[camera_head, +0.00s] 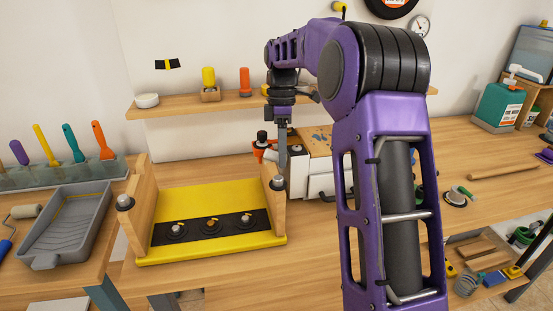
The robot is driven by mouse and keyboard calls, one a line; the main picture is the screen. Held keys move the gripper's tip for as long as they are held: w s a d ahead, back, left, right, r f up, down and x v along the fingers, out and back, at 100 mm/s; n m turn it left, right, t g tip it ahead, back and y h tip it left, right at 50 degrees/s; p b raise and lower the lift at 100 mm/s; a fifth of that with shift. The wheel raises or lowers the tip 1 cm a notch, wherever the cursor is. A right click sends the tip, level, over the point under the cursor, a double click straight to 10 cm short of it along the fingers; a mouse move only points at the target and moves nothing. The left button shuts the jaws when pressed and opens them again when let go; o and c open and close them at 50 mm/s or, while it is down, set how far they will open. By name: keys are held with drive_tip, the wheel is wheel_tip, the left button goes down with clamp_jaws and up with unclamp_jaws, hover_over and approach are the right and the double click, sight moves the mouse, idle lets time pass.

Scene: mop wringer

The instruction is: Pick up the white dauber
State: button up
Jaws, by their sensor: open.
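I cannot tell for certain which thing is the white dauber. The yellow board (218,197) has a black strip with several small round pieces, and the left one (178,229) has a pale top. Pale-topped dark knobs also show at the board's left side (125,202) and right side (278,183). My gripper (282,164) points down above the right knob, near the board's right wooden side. It is seen edge-on, is open, and holds nothing that I can see. Its fingertips partly cover what lies behind them.
A grey paint tray (68,222) lies left of the board, and a rack of colored-handled tools (60,175) stands behind it. A wooden shelf (180,106) runs along the wall. White and wooden boxes (318,165) stand right behind my gripper. My purple arm hides much of the right bench.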

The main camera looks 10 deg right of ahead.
clamp_jaws()
drive_tip(key=shift+r, duration=0.15)
